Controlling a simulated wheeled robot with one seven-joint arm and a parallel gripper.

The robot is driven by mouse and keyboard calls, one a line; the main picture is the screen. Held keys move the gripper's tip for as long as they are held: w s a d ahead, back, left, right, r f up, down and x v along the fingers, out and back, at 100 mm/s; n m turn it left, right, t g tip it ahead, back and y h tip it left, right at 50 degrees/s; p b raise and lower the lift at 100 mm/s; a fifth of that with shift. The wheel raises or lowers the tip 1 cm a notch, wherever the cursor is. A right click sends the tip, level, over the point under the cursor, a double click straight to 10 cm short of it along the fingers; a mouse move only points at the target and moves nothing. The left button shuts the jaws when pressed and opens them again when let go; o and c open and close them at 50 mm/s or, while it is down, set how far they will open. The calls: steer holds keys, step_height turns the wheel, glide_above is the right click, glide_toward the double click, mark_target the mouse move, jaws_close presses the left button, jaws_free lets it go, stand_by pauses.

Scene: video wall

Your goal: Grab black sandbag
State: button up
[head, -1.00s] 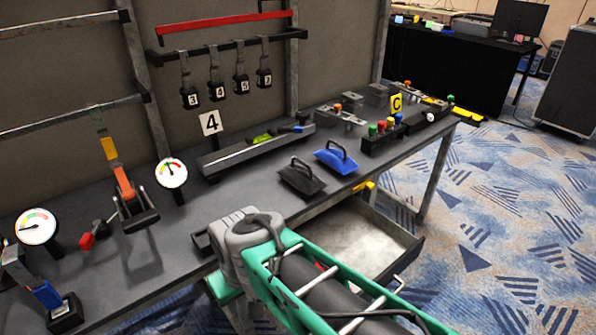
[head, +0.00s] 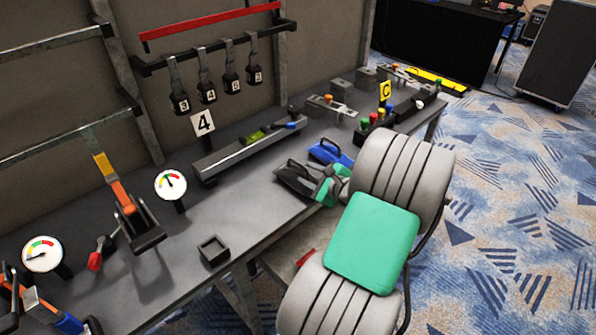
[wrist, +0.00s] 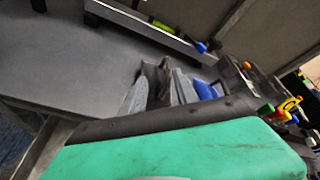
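The black sandbag (head: 295,178) lies on the grey workbench (head: 245,205) near its front edge, in the head view. A blue sandbag (head: 328,151) lies just behind it to the right, and its blue also shows in the wrist view (wrist: 205,90). My gripper (head: 327,186), green and grey, is at the right end of the black sandbag.
A small black open box (head: 213,250) stands on the bench at front. A row of coloured buttons (head: 375,120) is at right. An open drawer is mostly hidden below my arm.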

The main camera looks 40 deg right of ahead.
mark_target(301, 165)
steer(key=shift+w+d+m+h, duration=0.15)
steer(key=shift+d+m+h, duration=0.25)
steer(key=shift+d+m, duration=0.45)
steer(key=x, duration=0.6)
steer(key=shift+w+a, duration=0.1)
steer(key=shift+w, duration=0.2)
steer(key=shift+c, duration=0.3)
jaws_close()
steer(key=shift+r, duration=0.15)
